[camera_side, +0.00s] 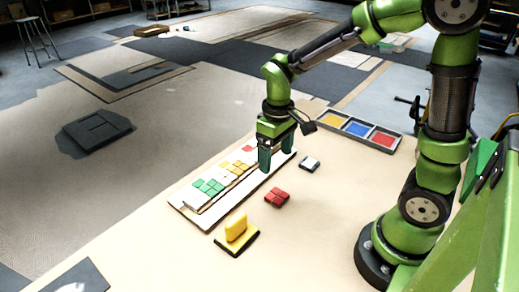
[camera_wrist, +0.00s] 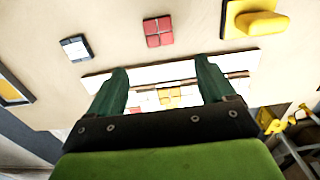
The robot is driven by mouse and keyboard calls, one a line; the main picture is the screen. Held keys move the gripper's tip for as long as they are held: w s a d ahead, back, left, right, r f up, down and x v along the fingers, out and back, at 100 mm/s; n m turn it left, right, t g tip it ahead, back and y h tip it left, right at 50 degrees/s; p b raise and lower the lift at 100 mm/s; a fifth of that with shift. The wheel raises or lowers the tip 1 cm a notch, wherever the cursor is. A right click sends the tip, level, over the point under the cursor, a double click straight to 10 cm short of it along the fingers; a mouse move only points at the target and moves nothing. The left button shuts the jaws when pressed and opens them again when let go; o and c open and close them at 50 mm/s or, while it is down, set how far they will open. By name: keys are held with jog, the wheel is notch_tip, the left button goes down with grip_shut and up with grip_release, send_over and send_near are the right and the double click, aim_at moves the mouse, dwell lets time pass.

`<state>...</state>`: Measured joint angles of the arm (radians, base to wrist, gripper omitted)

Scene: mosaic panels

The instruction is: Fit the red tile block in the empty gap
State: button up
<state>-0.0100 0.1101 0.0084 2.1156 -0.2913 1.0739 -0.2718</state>
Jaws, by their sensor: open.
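The red tile block (camera_side: 277,197) lies on the table to the right of the mosaic panel. It also shows in the wrist view (camera_wrist: 158,32), top middle, apart from my fingers. The long white mosaic panel (camera_side: 205,220) holds green, white, yellow and red tiles in a row. My gripper (camera_side: 277,168) is open and empty, above the far end of the panel; in the wrist view its two fingers (camera_wrist: 165,85) stand wide apart over the panel. The gap is not clearly visible; my gripper hides part of the row.
A white tile block (camera_side: 310,163) lies on the table right of my gripper. A yellow block-like tool on a dark base (camera_side: 237,230) stands near the front. A grey tray (camera_side: 344,138) with yellow, blue and red compartments sits at the back right. The table front is clear.

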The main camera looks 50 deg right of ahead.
send_over(277, 195)
jog(key=f, duration=0.6)
jog(key=shift+w+f, duration=0.4)
jog(key=shift+s+f, duration=0.2)
jog(key=shift+f, duration=1.15)
jog(key=shift+s+f, duration=0.2)
jog(key=shift+f, duration=1.15)
jog(key=shift+c, duration=0.5)
